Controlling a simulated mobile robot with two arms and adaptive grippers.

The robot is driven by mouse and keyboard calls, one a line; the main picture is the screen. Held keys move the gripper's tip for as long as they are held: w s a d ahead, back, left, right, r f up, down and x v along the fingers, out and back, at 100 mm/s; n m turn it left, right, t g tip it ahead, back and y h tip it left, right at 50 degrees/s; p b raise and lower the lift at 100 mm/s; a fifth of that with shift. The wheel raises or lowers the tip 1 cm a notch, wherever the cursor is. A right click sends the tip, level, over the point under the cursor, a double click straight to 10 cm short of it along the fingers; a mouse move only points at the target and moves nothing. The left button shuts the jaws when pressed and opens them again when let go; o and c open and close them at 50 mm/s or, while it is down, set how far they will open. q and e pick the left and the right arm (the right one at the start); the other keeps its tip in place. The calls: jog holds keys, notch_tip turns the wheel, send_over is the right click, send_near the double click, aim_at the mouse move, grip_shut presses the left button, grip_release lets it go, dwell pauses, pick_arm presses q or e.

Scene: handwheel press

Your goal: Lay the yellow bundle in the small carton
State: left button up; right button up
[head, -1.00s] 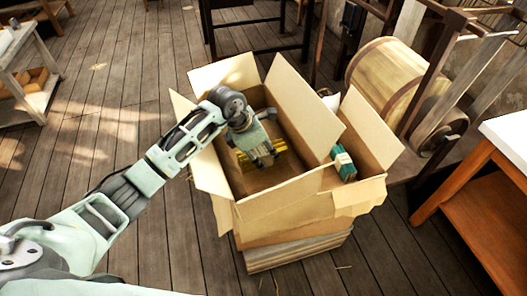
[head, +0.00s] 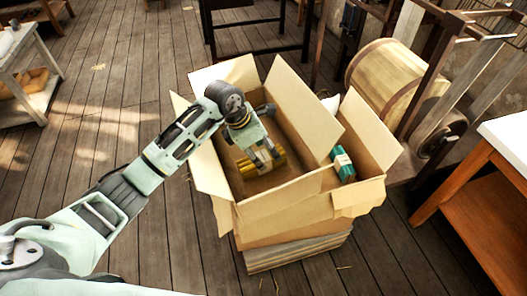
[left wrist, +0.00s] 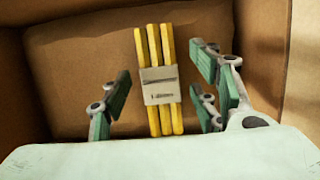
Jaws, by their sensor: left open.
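The yellow bundle (head: 247,166) lies inside the large carton (head: 290,200). In the left wrist view the bundle (left wrist: 154,50) is several yellow sticks with a pale paper band, lying on the carton floor. My left gripper (head: 262,160) is inside the large carton, over the bundle. It is open, with fingers on both sides of the bundle and visible gaps between. The small carton (head: 370,118) stands open against the right side of the large one. My right gripper is not in view.
A green bundle (head: 343,166) with a pale band is in the small carton. Raised flaps surround both cartons. A wooden drum (head: 385,80) stands behind on the right, and an orange-sided table (head: 480,205) is at the right.

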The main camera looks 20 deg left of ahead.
pick_arm(q)
jog(key=b+v, duration=0.1)
jog(key=v, duration=0.9)
jog(key=shift+s+a+r, duration=0.15)
jog(key=shift+a+r, duration=0.05)
jog(key=shift+r, duration=0.05)
